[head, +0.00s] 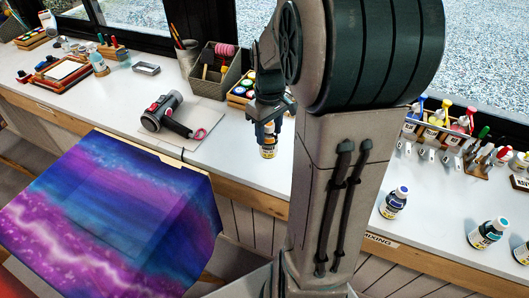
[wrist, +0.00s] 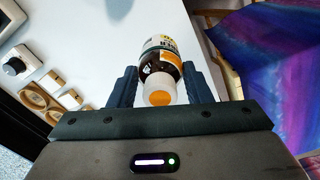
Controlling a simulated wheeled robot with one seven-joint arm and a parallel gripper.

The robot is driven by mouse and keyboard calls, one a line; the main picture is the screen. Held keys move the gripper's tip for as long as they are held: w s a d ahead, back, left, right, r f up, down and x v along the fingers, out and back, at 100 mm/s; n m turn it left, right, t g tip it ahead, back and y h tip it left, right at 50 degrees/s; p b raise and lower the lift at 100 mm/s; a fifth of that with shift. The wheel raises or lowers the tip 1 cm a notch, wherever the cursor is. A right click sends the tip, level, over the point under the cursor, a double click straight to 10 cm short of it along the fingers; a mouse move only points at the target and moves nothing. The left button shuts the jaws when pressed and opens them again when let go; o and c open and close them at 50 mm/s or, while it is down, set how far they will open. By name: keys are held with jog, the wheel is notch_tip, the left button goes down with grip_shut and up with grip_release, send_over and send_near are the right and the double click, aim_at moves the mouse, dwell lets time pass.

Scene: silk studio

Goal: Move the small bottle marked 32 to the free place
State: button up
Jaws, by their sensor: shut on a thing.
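My gripper (head: 268,122) is above the white counter, left of my arm's upright link in the head view. It is shut on a small brown bottle (head: 268,146) with a pale label and an orange-and-white cap. In the wrist view the bottle (wrist: 160,62) lies between the two dark fingers, its cap (wrist: 159,90) toward the camera. Its number is too small to read. I cannot tell whether its base touches the counter. No free place can be clearly made out; part of the counter is hidden behind my arm.
A rack of small bottles (head: 437,122) stands at the back right. Bottles with blue (head: 395,203) and teal (head: 488,233) caps stand on the right counter. A hair dryer (head: 160,110) lies left of my gripper. Painted silk (head: 110,220) hangs in front.

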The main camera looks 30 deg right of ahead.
aim_at(267, 140)
jog(key=f, duration=0.3)
jog(key=shift+a+f, duration=0.25)
jog(key=shift+f, duration=1.8)
jog(key=shift+f, duration=0.1)
jog(key=shift+f, duration=0.15)
jog(key=o, duration=1.3)
